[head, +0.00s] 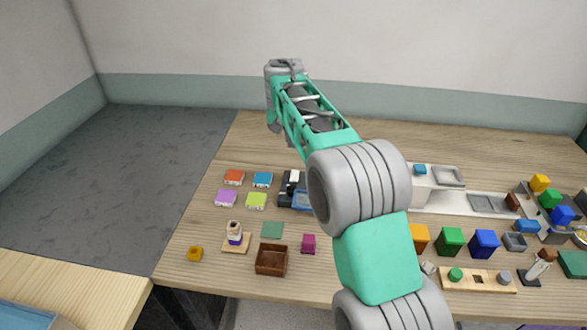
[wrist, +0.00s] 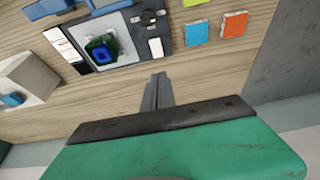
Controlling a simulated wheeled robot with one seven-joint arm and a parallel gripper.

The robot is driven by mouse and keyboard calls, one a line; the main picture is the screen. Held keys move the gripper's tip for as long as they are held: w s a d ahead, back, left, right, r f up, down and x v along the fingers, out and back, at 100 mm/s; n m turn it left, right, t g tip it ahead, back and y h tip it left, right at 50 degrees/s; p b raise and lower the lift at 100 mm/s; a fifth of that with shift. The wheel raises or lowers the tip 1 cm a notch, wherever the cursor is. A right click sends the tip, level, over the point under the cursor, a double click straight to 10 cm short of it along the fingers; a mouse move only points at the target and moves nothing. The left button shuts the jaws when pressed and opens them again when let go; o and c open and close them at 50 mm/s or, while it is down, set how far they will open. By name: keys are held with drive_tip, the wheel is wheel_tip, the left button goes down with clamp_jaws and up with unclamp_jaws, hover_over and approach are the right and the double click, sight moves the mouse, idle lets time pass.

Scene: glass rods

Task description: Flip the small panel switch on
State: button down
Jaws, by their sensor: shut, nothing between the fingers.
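A dark panel (head: 285,201) lies on the table left of my arm in the head view, partly hidden by the arm. It carries a small white part (head: 293,181) that looks like a switch. In the wrist view the dark panel (wrist: 168,37) holds a white rocker-like part (wrist: 155,47) and a pale screen with a blue square (wrist: 103,52). I cannot tell which way the switch is set. My gripper (wrist: 158,77) is shut and empty, its tips just below the white part in the picture; contact cannot be judged. The head view does not show the fingers clearly.
Orange (wrist: 233,24) and blue (wrist: 196,33) blocks lie right of the panel in the wrist view. A white box (wrist: 28,78) stands at its left. In the head view, a brown tray (head: 272,261) and several coloured cubes stand nearer the front. Bare wood lies behind the panel.

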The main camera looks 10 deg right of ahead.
sight(294, 172)
drive_tip(key=x, duration=0.4)
drive_tip(key=p+x, duration=0.1)
drive_tip(key=x, duration=0.4)
drive_tip(key=p+x, duration=0.1)
drive_tip(key=x, duration=0.4)
drive_tip(key=shift+s, duration=0.3)
drive_tip(key=shift+s, duration=0.1)
